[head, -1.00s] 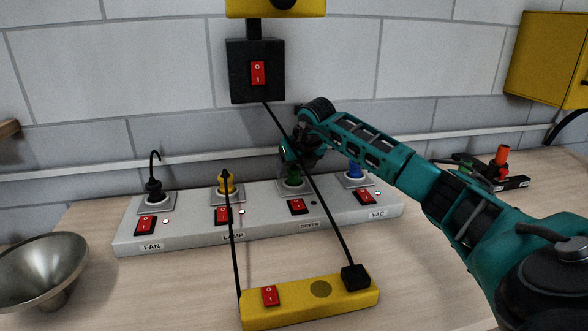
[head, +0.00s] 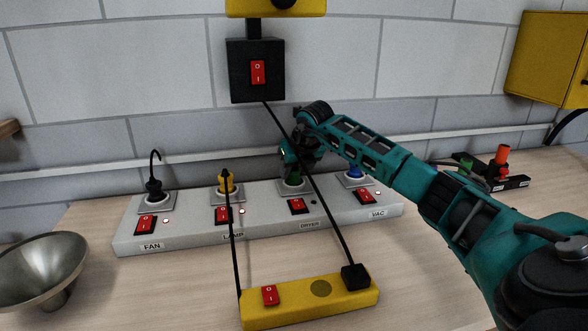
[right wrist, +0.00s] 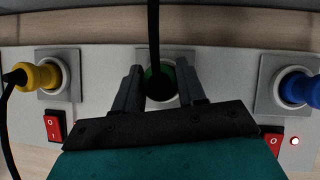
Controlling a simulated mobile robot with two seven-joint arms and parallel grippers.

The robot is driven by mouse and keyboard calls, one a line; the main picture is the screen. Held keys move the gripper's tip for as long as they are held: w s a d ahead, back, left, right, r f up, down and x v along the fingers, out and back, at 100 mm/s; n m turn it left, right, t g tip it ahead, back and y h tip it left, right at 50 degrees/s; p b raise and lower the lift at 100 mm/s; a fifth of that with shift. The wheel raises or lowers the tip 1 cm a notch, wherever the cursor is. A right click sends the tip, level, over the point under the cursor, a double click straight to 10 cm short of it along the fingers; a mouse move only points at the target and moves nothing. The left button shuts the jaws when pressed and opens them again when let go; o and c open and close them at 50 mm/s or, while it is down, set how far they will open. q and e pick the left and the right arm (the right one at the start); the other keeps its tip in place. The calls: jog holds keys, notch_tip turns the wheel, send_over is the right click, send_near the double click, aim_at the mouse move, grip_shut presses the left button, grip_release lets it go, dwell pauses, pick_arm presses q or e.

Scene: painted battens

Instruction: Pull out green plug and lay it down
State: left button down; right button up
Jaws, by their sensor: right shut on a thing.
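The green plug (head: 294,178) sits upright in the socket marked DRYER on the grey power strip (head: 180,232). In the right wrist view the green plug (right wrist: 158,84) shows between the two fingers, with a black cord rising from it. My right gripper (head: 291,172) is shut on the green plug; its fingers (right wrist: 158,88) are on both sides of it. The gripper hides part of the plug, and I cannot tell how deep it sits. My left gripper is not in view.
A yellow plug (head: 226,182) stands to the left, a blue plug (head: 356,172) to the right and a black plug (head: 154,187) at the far left. A yellow switch box (head: 330,306) with cords is in front. A metal bowl (head: 40,268) stands left.

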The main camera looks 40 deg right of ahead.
aim_at(294, 168)
jog(key=o, duration=0.5)
jog(key=shift+c, duration=0.2)
jog(key=c, duration=0.7)
jog(key=shift+o, duration=0.2)
jog(key=shift+r, duration=0.1)
jog(key=shift+r+p, duration=1.25)
jog(key=shift+r, duration=0.15)
